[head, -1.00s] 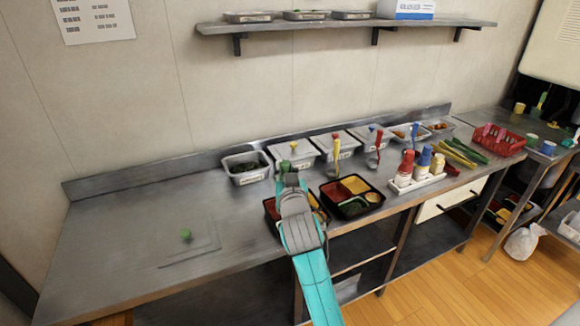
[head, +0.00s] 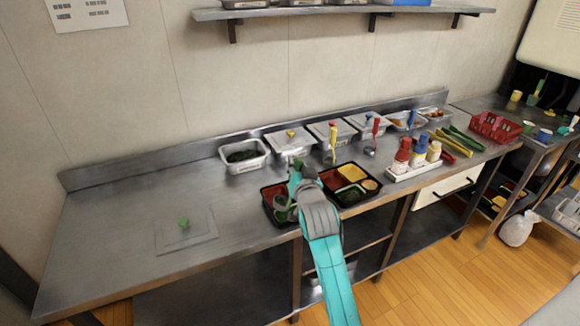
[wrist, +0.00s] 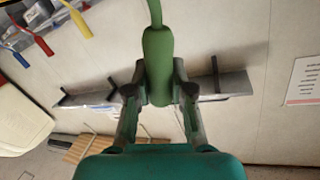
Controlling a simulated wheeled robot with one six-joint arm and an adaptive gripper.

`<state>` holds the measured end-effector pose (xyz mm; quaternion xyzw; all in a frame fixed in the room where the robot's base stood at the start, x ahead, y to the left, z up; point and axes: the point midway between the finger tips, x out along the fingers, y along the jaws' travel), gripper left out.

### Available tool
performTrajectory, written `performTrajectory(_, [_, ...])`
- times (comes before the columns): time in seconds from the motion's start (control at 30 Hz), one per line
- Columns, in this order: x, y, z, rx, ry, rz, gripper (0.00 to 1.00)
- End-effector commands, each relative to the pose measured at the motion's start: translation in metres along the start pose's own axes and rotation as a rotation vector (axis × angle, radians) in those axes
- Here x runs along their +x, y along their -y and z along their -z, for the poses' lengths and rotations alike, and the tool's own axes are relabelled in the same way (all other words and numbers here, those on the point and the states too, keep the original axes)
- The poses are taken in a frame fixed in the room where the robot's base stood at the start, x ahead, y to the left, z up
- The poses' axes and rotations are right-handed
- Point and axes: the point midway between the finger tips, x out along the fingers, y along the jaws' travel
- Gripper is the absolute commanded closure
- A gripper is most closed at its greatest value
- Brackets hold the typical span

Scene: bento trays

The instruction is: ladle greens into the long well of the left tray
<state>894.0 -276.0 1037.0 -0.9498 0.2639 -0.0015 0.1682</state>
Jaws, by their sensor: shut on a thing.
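My gripper (wrist: 158,90) is shut on the green handle of a ladle (wrist: 157,65). In the head view my gripper (head: 303,188) is over the left tray (head: 266,187), a black tray with a red well. The ladle's lower end is a dark green shape at the tray's front part; whether it touches the tray, and what it holds, I cannot tell. My arm hides the tray's right side. The greens pan (head: 262,166) stands open behind the tray with dark greens inside. Its likely lid (head: 205,228), with a green knob, lies on the counter at left.
The second tray (head: 377,194) stands just right of my gripper, holding red, yellow and green portions. Lidded pans (head: 290,142) and upright ladles (head: 332,145) line the back. A bottle caddy (head: 412,171) stands at right. The left counter is mostly clear.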

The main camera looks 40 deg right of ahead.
Motion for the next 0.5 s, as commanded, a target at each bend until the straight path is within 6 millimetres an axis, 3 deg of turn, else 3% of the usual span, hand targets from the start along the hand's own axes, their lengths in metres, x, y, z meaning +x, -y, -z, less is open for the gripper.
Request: performTrajectory(0.5, [0.010, -0.039, -0.006, 0.270, 0.073, -0.002, 1.00])
